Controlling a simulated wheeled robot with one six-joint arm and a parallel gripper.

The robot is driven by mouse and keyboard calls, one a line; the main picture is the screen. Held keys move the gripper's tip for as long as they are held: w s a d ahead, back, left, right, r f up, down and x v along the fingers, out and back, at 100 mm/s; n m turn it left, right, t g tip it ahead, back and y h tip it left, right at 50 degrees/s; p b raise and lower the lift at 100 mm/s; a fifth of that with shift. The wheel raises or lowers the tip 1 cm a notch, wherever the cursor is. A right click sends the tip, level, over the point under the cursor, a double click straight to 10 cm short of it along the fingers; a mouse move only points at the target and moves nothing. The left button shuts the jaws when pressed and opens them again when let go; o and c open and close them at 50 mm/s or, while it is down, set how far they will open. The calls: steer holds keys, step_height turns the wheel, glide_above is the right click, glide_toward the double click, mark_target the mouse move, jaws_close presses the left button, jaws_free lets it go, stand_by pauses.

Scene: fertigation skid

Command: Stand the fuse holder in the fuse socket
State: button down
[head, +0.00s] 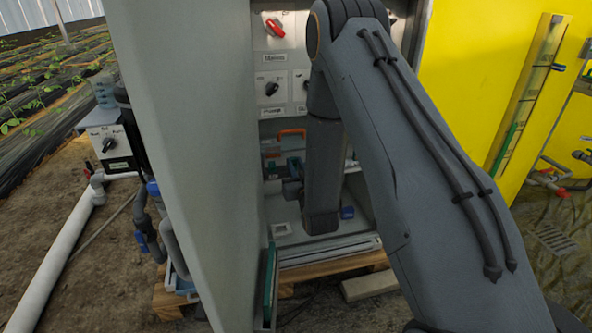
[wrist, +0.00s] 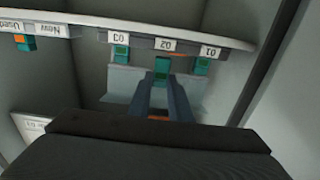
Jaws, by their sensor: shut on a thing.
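In the wrist view the two dark fingers of my gripper (wrist: 161,82) are shut on a small teal piece, the fuse holder (wrist: 161,68). It is at the middle position, under the label 02 (wrist: 167,46). The view is upside down, and I cannot tell whether the holder touches the socket or is seated, as the fingers hide the place around it. Teal pieces stand at label 03 (wrist: 120,53) and label 01 (wrist: 203,65) on either side.
A tray labelled New and Used (wrist: 39,29) holds a teal and orange piece (wrist: 25,42). A grey cabinet door (head: 180,140) stands at the left of the opening in the head view. Panel switches (head: 272,87) are above, a blue item (head: 347,212) on the cabinet floor.

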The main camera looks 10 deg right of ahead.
steer(key=shift+w+b, duration=0.55)
steer(key=shift+w, duration=0.8)
steer(key=shift+f+b, duration=0.35)
steer(key=shift+f, duration=0.65)
stand_by(1.0)
steer(key=c, duration=1.5)
jaws_free()
steer(key=shift+c, duration=0.2)
steer(key=s+p, duration=0.1)
steer(key=s, duration=0.7)
steer(key=shift+p, duration=0.4)
steer(key=shift+a, duration=0.1)
